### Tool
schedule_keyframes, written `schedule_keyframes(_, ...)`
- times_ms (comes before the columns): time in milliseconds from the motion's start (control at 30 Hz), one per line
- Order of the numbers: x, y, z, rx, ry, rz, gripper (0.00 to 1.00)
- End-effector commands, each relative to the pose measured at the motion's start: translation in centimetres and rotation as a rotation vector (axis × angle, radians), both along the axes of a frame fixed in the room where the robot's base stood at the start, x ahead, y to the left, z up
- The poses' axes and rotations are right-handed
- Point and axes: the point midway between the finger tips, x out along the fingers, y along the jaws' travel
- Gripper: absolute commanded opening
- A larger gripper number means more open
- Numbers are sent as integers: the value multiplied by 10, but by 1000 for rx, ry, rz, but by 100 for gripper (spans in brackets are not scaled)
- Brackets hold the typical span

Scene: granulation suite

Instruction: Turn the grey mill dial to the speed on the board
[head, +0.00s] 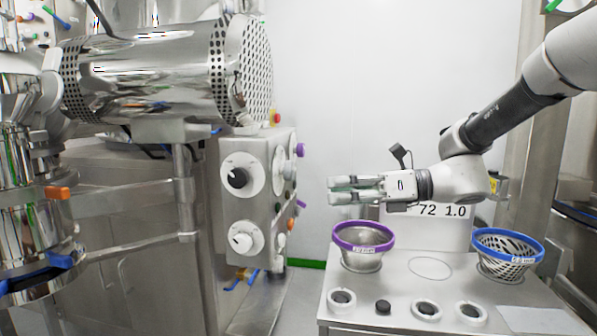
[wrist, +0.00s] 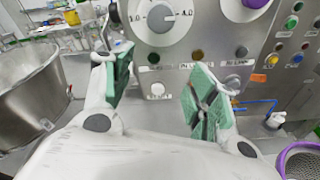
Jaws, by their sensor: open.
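In the wrist view a grey dial (wrist: 160,18) sits on a pale round plate on the steel panel, cut by the top edge. Small numbers flank it; its exact setting is hard to read. In the head view the panel's side face is steep, and a pale dial plate (head: 278,171) shows there. My gripper (head: 336,190) is open and empty, pointing left, clear of the panel. In the wrist view its green-padded fingers (wrist: 160,85) are spread below the dial, not touching it. The board (head: 455,211) reads "72 1.0", partly hidden behind my gripper.
The panel's front face has a dark knob (head: 237,178) and a white knob (head: 241,243). A purple knob (wrist: 255,3) is right of the dial. A bench (head: 400,295) below my arm holds a purple-rimmed sieve (head: 363,236) and a blue-rimmed sieve (head: 508,247). Air between gripper and panel is free.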

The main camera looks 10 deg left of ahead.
Motion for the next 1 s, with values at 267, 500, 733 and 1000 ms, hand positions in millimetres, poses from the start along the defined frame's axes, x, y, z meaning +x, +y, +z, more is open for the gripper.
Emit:
schedule_keyframes(267, 5, 13, 39, 113, 396, -50, 58)
schedule_keyframes(500, 3, 46, 38, 109, 409, -47, 58)
schedule_keyframes(733, 2, 80, 38, 109, 407, -49, 58)
schedule_keyframes(1000, 2, 89, 38, 109, 406, -52, 58)
